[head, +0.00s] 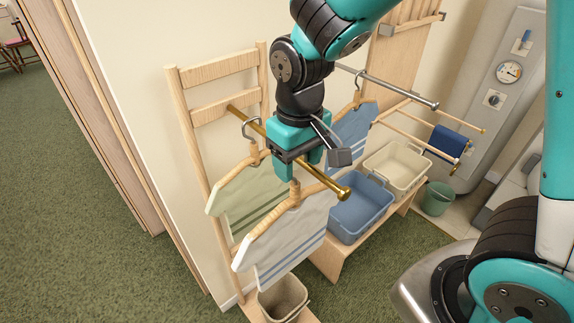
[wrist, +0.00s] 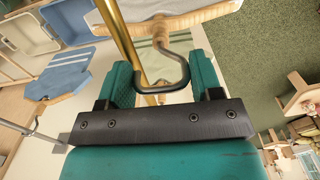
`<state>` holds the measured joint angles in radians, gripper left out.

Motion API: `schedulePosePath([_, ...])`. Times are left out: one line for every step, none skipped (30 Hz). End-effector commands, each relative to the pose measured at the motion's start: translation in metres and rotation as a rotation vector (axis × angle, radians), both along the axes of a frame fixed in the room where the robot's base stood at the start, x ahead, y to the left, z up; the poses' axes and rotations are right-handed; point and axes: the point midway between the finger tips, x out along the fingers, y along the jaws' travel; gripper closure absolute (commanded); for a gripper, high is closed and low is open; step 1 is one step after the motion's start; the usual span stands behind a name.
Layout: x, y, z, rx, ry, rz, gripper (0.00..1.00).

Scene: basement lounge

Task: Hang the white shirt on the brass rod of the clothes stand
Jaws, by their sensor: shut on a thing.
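The white shirt (head: 285,238) has faint grey stripes and hangs from a wooden hanger (head: 292,207), below my gripper (head: 298,165). In the wrist view, the dark hanger hook (wrist: 183,75) lies between the two fingers of my gripper (wrist: 163,80), which is shut on it. The brass rod (head: 335,187) of the clothes stand (head: 190,140) runs behind and below my gripper. Whether the hook rests on the rod is unclear.
A pale green shirt (head: 243,193) hangs on the brass rod to the left. A blue shirt (head: 352,135) hangs on a steel rod (head: 400,90) behind. Blue (head: 360,215) and cream baskets (head: 395,165) stand on a bench; a bin (head: 283,297) is below. Green carpet (head: 90,230) is free at left.

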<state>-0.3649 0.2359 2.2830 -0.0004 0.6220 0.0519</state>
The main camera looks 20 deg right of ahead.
Motion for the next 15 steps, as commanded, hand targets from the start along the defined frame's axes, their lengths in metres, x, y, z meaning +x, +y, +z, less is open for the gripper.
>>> schedulePosePath([0.001,-0.004,0.000,0.000,-0.001,-0.002,0.86])
schedulePosePath([0.002,-0.006,0.000,0.000,-0.001,-0.002,0.86])
schedulePosePath([0.003,-0.010,0.000,0.000,-0.001,-0.002,0.86])
schedulePosePath([0.004,-0.012,0.000,0.000,-0.001,-0.001,0.86])
schedulePosePath([0.005,-0.014,0.000,0.000,0.000,-0.002,0.86])
schedulePosePath([0.006,-0.018,0.000,0.000,0.000,-0.002,0.86])
schedulePosePath([0.007,-0.020,0.000,0.000,0.000,-0.002,0.86])
schedulePosePath([0.007,-0.022,0.000,0.000,0.000,-0.002,0.86])
schedulePosePath([0.008,-0.026,0.000,0.000,0.000,-0.002,0.86])
schedulePosePath([0.009,-0.028,0.000,0.000,0.000,-0.002,0.86])
schedulePosePath([0.010,-0.031,0.000,0.000,0.000,-0.002,0.86])
schedulePosePath([0.010,-0.031,-0.005,0.000,0.001,0.001,0.86])
schedulePosePath([0.010,-0.030,-0.009,0.000,0.001,0.002,0.86])
schedulePosePath([0.010,-0.030,-0.011,0.000,0.001,0.002,0.86])
schedulePosePath([0.010,-0.030,-0.014,0.000,0.000,0.002,0.86])
